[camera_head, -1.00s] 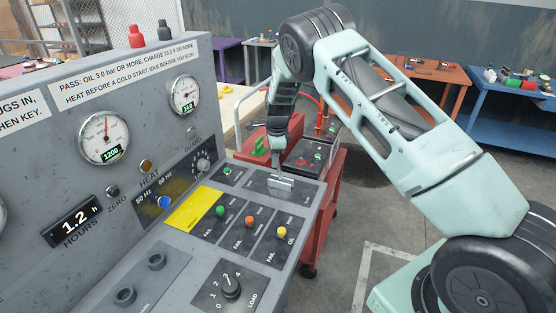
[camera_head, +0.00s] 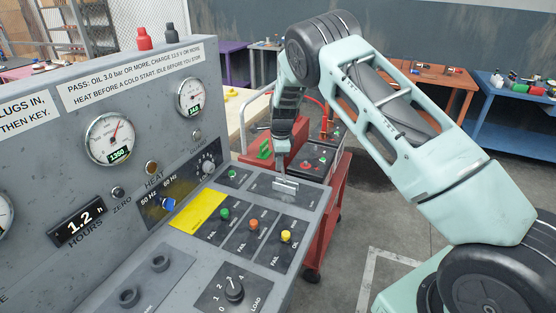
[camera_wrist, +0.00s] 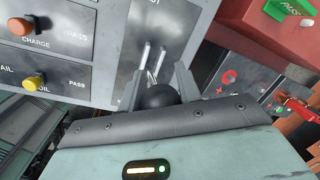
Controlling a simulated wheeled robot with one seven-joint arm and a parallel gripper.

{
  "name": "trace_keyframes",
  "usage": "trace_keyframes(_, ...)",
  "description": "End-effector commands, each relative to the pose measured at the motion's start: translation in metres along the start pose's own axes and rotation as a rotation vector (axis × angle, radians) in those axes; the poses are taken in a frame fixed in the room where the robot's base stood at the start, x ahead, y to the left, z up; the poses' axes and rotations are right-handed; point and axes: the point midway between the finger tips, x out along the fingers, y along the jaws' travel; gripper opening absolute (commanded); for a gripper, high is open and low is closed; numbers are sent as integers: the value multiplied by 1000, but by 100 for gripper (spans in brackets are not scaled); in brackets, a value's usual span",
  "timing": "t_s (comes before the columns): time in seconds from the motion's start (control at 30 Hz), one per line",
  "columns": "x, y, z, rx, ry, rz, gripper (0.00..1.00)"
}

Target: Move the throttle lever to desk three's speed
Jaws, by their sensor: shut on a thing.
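The throttle lever's dark round knob (camera_wrist: 158,97) shows in the wrist view between the two fingers of my gripper (camera_wrist: 158,72). Thin metal rods or slot edges run up from it over the grey throttle panel. In the head view my gripper (camera_head: 284,172) points down at that panel's bright metal piece (camera_head: 285,186), at the far right of the console; the knob is hidden there. My gripper is shut on the lever. The speed gauge (camera_head: 110,139) has a green readout of about 1350, though the digits are small.
The grey console (camera_head: 130,262) carries green, orange and yellow knobs, a load dial (camera_head: 233,291) and a 50/60 Hz strip with a blue knob (camera_head: 168,203). A red cart (camera_head: 325,225) stands just beyond. Floor right of the console is open.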

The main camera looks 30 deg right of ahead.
Motion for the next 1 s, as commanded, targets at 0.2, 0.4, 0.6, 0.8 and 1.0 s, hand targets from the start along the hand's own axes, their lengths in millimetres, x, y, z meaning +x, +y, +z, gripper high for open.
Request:
trace_keyframes(0.2, 1, 0, 0, 0, 0, -2, 0)
trace_keyframes(0.4, 2, 0, -1, 0, 1, -1, 0)
trace_keyframes(0.6, 2, 0, -1, 1, 1, 0, 0)
trace_keyframes(0.8, 2, 1, -1, 1, 2, 1, 50)
trace_keyframes(1.0, 1, 0, -1, 0, 1, 1, 54)
